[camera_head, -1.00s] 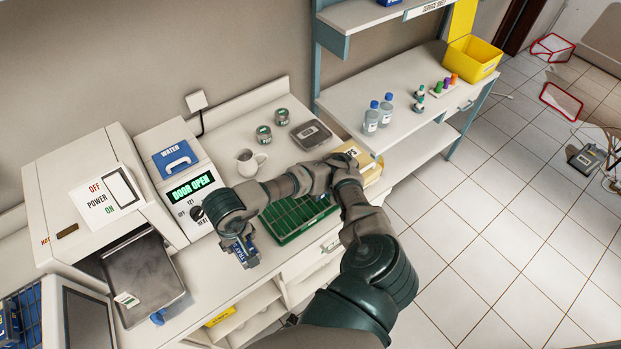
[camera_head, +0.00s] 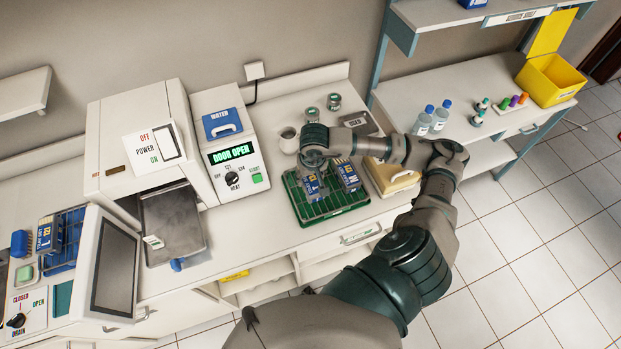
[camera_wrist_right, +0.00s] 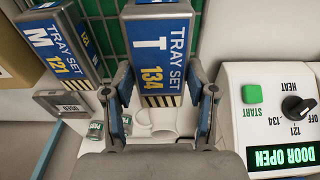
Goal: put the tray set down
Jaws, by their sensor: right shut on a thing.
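My right gripper (camera_head: 314,163) is shut on a blue and white tray set (camera_head: 312,189) at the green rack (camera_head: 349,207). In the right wrist view the held tray set (camera_wrist_right: 160,45), marked T 134, is between the fingers of the gripper (camera_wrist_right: 165,88). It stands over the green wire rack; whether it rests on the rack I cannot tell. A second tray set (camera_head: 347,175), marked M 121 in the right wrist view (camera_wrist_right: 58,45), stands in the rack beside it. My left gripper is out of view.
The steriliser unit (camera_head: 228,150) reading DOOR OPEN is left of the rack, with a metal tray (camera_head: 170,220) pulled out. A cream box (camera_head: 392,176) is close on the right. A mug (camera_head: 288,140) and jars are behind. Another tray set (camera_head: 46,235) stands far left.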

